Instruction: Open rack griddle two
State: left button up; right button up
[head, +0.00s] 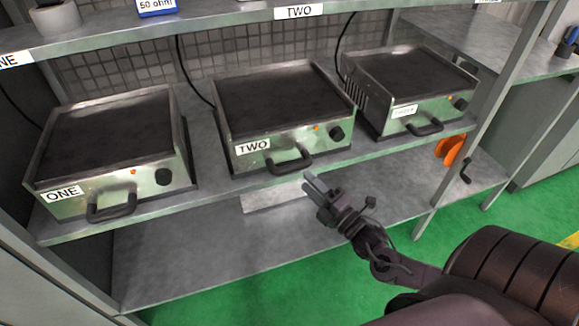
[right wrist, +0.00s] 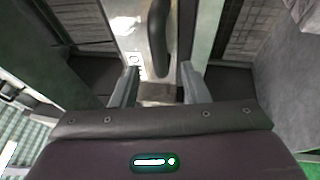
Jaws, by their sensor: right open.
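Griddle two (head: 285,108) sits in the middle of the shelf, with a dark flat top and a steel front labelled TWO. Its black handle (head: 290,162) runs along the lower front edge; the handle also shows in the right wrist view (right wrist: 157,40), upright in the picture. My right gripper (head: 313,182) is open and empty, just in front of and below the right end of the handle, apart from it. In the right wrist view its two fingers (right wrist: 156,88) are spread, with the handle beyond them. My left gripper is not in view.
Griddle one (head: 110,135) stands to the left and a third griddle (head: 415,80) to the right on the same shelf (head: 215,188). A lower shelf (head: 190,260) lies beneath. A shelf post (head: 480,130) stands at the right. Green floor is clear in front.

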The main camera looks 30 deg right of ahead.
aim_at(294, 169)
jog(key=shift+r+x, duration=0.25)
jog(key=shift+x, duration=0.9)
jog(key=x, duration=0.3)
jog(key=shift+w+f, duration=0.1)
jog(key=shift+w, duration=0.25)
jog(key=shift+w+a, duration=0.1)
jog(key=shift+w, duration=0.5)
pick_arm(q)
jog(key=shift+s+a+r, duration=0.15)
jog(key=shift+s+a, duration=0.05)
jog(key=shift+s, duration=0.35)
pick_arm(e)
grip_shut()
